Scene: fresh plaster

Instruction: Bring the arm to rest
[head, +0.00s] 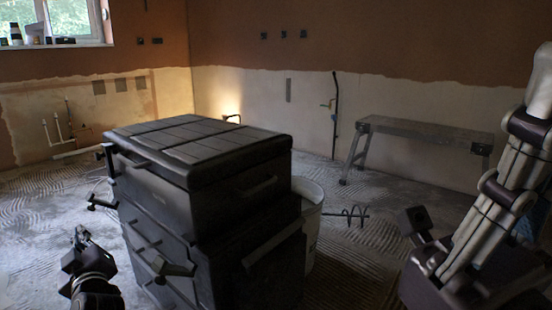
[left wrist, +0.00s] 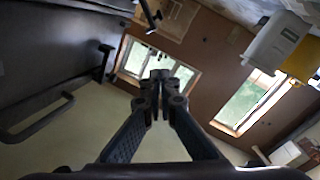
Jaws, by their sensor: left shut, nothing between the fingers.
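My left gripper (head: 80,238) is at the lower left in the head view, beside the front of a large dark tool chest (head: 197,142) and apart from it as far as I can tell. In the left wrist view its two fingers (left wrist: 160,82) meet at the tips, shut with nothing between them. The pale links of my right arm (head: 482,215) rise along the right edge of the head view. I cannot make out the right gripper's fingers.
The chest's handles (head: 172,268) stick out near my left gripper. A white bucket (head: 311,215) stands behind the chest, with a spiral mixer (head: 345,214) beside it. A work bench (head: 425,130) stands near the back wall.

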